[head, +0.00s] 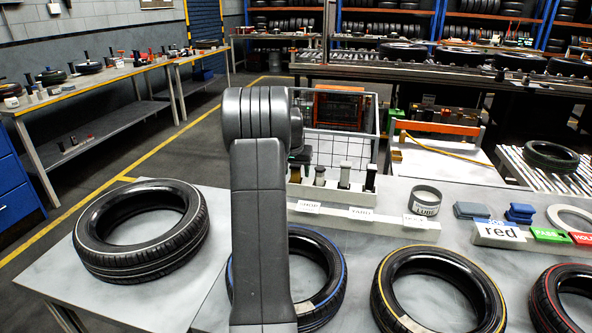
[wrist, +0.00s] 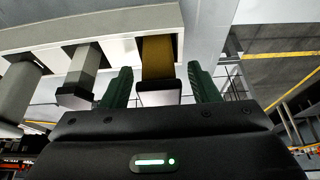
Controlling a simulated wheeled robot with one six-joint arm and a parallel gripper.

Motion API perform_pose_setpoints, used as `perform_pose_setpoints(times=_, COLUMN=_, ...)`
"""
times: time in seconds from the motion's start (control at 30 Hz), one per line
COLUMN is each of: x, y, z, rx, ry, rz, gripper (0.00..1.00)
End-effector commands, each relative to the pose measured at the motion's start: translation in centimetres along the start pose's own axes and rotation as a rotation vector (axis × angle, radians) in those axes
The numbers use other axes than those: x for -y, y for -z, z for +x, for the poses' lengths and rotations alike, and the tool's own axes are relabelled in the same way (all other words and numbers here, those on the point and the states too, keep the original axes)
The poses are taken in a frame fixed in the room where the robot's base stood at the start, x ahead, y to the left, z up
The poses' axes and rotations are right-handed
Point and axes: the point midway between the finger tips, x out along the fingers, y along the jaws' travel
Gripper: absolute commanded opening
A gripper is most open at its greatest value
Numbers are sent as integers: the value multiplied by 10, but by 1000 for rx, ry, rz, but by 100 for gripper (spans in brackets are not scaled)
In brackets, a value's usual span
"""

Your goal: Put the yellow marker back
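The yellow marker (wrist: 157,60) shows in the wrist view as a dark yellow shaft with a pale, dark-edged end block. It stands at a white rack (wrist: 105,32), at the end of a row. My gripper (wrist: 160,88) is open, with one green finger on each side of the marker and a visible gap on both sides. In the head view the rack (head: 385,228) stands on the grey table behind my arm.
Grey-shafted markers (wrist: 78,78) stand beside the yellow one. Tyres with blue (head: 330,262) and yellow (head: 383,290) stripes lie in front; another tyre (head: 140,262) lies left.

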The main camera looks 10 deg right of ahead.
Motion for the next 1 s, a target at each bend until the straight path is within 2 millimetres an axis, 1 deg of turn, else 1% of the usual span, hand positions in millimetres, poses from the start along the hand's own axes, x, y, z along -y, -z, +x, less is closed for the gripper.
perform_pose_setpoints(times=0.17, x=0, y=1, z=-2, rx=-1, ry=0, rz=0, gripper=55)
perform_pose_setpoints(times=0.27, x=0, y=2, z=-9, rx=-3, ry=1, rz=0, gripper=55)
perform_pose_setpoints(times=0.37, x=0, y=2, z=-24, rx=-4, ry=1, rz=0, gripper=55)
perform_pose_setpoints(times=0.6, x=0, y=2, z=-77, rx=-5, ry=2, rz=0, gripper=55)
perform_pose_setpoints(times=0.7, x=0, y=2, z=-96, rx=-4, ry=1, rz=0, gripper=55)
perform_pose_setpoints(times=0.83, x=0, y=2, z=-113, rx=-2, ry=1, rz=0, gripper=55)
perform_pose_setpoints(times=1.0, x=0, y=1, z=-122, rx=-1, ry=0, rz=0, gripper=55)
